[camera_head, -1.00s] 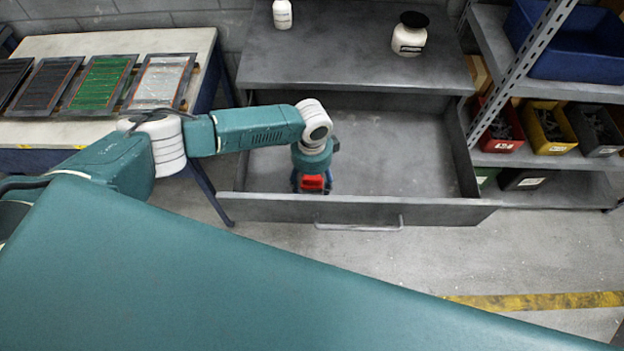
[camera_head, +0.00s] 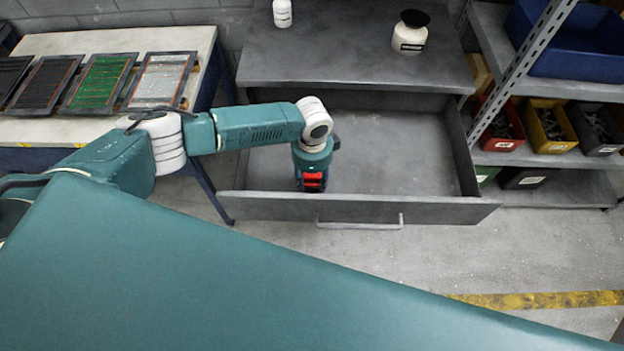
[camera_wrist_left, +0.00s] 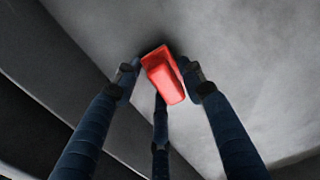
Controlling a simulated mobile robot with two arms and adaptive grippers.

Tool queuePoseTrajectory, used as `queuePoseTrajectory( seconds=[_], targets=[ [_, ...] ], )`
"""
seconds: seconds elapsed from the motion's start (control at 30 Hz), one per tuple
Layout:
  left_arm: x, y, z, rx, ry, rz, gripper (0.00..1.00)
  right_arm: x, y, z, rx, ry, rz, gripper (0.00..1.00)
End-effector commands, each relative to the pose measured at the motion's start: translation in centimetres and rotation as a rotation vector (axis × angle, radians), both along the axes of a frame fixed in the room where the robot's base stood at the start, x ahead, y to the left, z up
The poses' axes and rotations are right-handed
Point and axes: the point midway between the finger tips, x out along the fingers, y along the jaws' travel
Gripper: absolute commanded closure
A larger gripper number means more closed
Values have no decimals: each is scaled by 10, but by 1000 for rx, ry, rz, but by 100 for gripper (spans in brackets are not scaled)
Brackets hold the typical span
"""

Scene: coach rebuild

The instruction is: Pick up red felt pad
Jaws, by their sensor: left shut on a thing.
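The red felt pad (camera_wrist_left: 165,82) shows between the fingers of my left gripper (camera_wrist_left: 160,85) in the left wrist view. The fingers are closed around it, with a finger on each side and one below. In the head view, my left gripper (camera_head: 313,182) points down inside the open drawer, near its front left part, and red of the pad shows between the dark fingers. I cannot tell whether the pad touches the drawer floor. My right gripper is in neither view.
The open grey drawer (camera_head: 400,165) is otherwise bare, with a front wall and handle (camera_head: 360,222). A white bottle (camera_head: 282,14) and a black-topped jar (camera_head: 410,33) stand on the cabinet top. Framed screens lie on the left table (camera_head: 60,130). A bin shelf (camera_head: 510,160) stands at right.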

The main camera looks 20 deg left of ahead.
Motion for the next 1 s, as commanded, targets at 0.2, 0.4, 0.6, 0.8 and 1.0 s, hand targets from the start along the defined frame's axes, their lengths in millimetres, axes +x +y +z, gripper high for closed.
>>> queuePoseTrajectory(
  seconds=[0.2,0.4,0.6,0.8,1.0],
  targets=[
    [2,0,32,-2,-5,-2,86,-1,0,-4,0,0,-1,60],
    [2,0,91,-2,-8,-1,86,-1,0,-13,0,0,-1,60],
    [2,0,146,-1,-7,-1,86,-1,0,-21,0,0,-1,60],
    [1,0,181,0,-4,0,86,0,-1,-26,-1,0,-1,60],
    [1,0,195,1,-2,0,86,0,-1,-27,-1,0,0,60]
  ],
)
